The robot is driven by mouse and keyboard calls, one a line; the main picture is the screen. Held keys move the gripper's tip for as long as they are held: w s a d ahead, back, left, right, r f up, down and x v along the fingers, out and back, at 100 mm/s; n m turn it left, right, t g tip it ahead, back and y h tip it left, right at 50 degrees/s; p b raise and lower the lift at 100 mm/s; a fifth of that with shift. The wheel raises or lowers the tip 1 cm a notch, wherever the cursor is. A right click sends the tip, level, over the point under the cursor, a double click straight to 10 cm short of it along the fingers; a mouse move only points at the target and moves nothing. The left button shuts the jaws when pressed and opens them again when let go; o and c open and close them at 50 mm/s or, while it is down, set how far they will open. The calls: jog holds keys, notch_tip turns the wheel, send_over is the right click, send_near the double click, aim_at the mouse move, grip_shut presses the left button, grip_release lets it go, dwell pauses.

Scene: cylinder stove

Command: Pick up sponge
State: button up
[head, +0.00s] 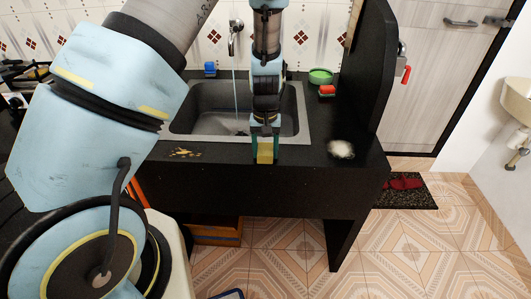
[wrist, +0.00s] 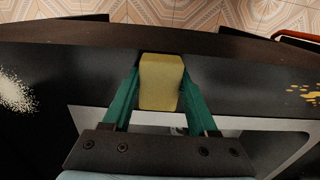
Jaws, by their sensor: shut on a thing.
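The yellow sponge (wrist: 160,82) is between the two green fingers of my gripper (wrist: 158,100) in the wrist view. My gripper is shut on it. In the head view the sponge (head: 265,155) hangs between the fingertips of my gripper (head: 265,150), at the front edge of the black counter by the sink. I cannot tell whether the sponge touches the counter.
The sink (head: 185,118) lies behind my gripper, with water running from the tap (head: 233,45). A white powdery patch (head: 341,149) is on the counter at right and yellow crumbs (head: 185,152) at left. A green bowl (head: 320,76), a red item (head: 327,91) and a blue item (head: 210,69) stand behind.

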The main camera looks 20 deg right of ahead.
aim_at(266, 150)
grip_shut()
notch_tip(266, 150, up, 10)
jog(key=shift+b, duration=1.05)
jog(key=shift+o, duration=1.6)
grip_release()
jog(key=c, duration=0.5)
jog(key=shift+d, duration=0.1)
jog(key=shift+c, duration=0.2)
